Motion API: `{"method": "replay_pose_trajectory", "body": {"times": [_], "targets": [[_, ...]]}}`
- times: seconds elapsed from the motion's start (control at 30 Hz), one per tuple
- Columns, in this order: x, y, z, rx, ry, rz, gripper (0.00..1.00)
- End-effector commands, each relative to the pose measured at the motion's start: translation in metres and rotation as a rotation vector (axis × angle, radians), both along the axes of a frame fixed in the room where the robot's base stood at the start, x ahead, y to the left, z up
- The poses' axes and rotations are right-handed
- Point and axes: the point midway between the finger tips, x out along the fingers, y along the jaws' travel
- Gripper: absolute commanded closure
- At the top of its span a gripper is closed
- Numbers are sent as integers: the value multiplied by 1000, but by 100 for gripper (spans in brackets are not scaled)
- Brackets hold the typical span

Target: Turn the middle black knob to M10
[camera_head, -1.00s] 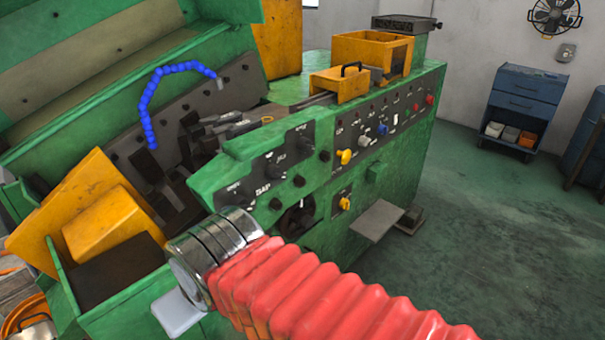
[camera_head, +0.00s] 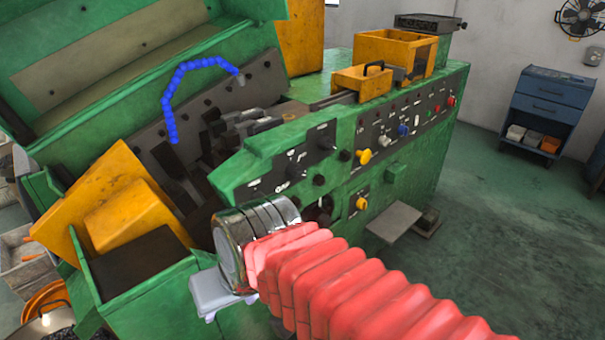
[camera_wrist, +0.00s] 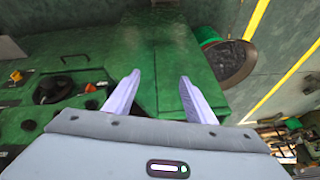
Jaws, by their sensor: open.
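The green machine's front (camera_head: 290,155) carries a dark slanted panel with black knobs. The middle black knob (camera_head: 296,171) sits between an upper-right one (camera_head: 326,143) and the panel's lower-left end; its setting is too small to read. In the head view my gripper is mostly hidden behind my metal wrist, left of and below the panel; a pale grey part (camera_head: 210,290) shows. In the wrist view my gripper (camera_wrist: 160,77) is open and empty, with two pale fingers apart over green machine surfaces. I cannot identify the middle knob in the wrist view.
Yellow knobs (camera_head: 364,157) and further controls lie right of the panel. A yellow guard (camera_head: 125,205) and green tray stand left of my wrist. A grey step plate (camera_head: 394,221) juts out low. Open floor (camera_head: 480,240) lies to the right.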

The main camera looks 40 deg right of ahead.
Motion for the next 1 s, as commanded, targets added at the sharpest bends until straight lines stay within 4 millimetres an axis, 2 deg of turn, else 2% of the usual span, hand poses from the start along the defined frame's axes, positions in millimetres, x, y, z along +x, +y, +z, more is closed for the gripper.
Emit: {"method": "replay_pose_trajectory", "body": {"times": [0.3, 0.67, 0.87, 1.0], "targets": [[1, -8, -27, 352, 197, -397, 50], [24, -25, -29, 811, 340, -839, 50], [45, -51, -21, 1094, 376, -1073, 50], [59, -80, -12, 1305, 379, -1224, 50]]}}
